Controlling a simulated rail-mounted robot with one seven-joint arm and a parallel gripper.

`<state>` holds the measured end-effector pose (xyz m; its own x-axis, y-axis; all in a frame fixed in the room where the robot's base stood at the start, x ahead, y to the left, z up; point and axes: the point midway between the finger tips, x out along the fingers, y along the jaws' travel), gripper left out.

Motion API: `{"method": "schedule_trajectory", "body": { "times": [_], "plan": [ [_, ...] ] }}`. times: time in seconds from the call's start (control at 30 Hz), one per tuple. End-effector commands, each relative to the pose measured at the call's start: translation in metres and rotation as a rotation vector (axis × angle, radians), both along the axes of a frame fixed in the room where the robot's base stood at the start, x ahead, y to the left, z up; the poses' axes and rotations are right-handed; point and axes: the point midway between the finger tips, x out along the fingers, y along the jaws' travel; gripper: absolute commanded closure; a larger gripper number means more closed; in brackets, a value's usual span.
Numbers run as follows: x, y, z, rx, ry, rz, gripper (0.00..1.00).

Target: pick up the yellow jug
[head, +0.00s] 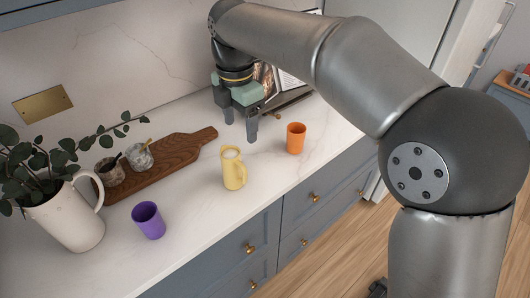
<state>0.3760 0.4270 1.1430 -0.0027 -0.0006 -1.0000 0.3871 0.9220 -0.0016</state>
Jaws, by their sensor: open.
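The yellow jug (235,173) stands upright on the white marble counter in the head view. My gripper (240,133) points down above the counter, up and behind the jug in the picture. Its two fingers are apart with nothing visible between them. It does not touch the jug.
An orange cup (296,138) stands right of the jug and a purple cup (148,220) to its left. A wooden board (165,172) with small stone pots (139,157) lies behind. A white pitcher (68,218) with leafy stems is at left. The counter's front edge is close to the jug.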

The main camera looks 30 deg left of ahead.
Motion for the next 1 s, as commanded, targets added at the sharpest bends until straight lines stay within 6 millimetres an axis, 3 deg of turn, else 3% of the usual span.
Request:
{"method": "schedule_trajectory", "body": {
  "times": [0.43, 0.77, 1.0],
  "plan": [
    [-0.001, -0.001, -0.089, -0.002, 0.002, 0.002, 0.37],
    [0.000, -0.001, -0.118, -0.001, 0.000, -0.001, 0.37],
    [0.000, -0.001, -0.155, -0.002, 0.001, 0.000, 0.37]
  ]
}}
